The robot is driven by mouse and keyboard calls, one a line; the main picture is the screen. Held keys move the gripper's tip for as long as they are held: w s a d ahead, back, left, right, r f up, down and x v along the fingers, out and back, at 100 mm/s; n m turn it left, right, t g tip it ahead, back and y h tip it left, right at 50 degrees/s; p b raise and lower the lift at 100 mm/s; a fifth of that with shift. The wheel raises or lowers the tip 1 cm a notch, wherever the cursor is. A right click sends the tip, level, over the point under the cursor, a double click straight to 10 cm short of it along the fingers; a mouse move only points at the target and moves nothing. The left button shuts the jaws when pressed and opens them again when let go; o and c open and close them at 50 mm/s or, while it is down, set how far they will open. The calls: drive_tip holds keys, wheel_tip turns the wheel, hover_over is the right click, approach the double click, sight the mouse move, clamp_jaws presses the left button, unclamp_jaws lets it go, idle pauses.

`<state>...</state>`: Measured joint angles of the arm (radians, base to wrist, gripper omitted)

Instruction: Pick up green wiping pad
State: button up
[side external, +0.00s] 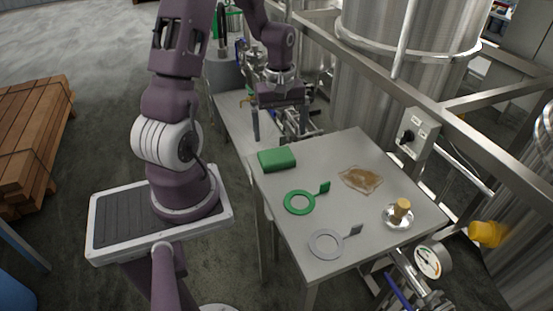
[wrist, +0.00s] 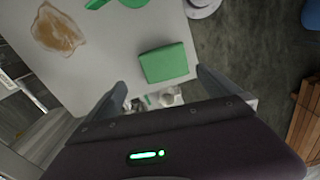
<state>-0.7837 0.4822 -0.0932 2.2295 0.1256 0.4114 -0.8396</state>
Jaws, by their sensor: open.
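The green wiping pad (side external: 277,160) is a flat green block lying near the far left corner of the grey table. In the wrist view the pad (wrist: 164,62) lies just ahead of the fingertips, between their lines. My gripper (side external: 279,130) is open and empty, with its fingers pointing down. It is behind the pad in the side view, apart from it. In the wrist view my gripper (wrist: 160,78) shows its two fingers spread wide, nothing between them.
A rail and switch box (side external: 415,133) stand along the right. Pipes and valves crowd behind my gripper.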

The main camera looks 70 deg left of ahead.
sight(276, 155)
drive_tip(key=shift+n, duration=0.3)
drive_tip(key=f, duration=0.8)
drive_tip(key=shift+s+a+f, duration=0.3)
drive_tip(key=shift+a, duration=0.1)
drive_tip(key=c, duration=1.1)
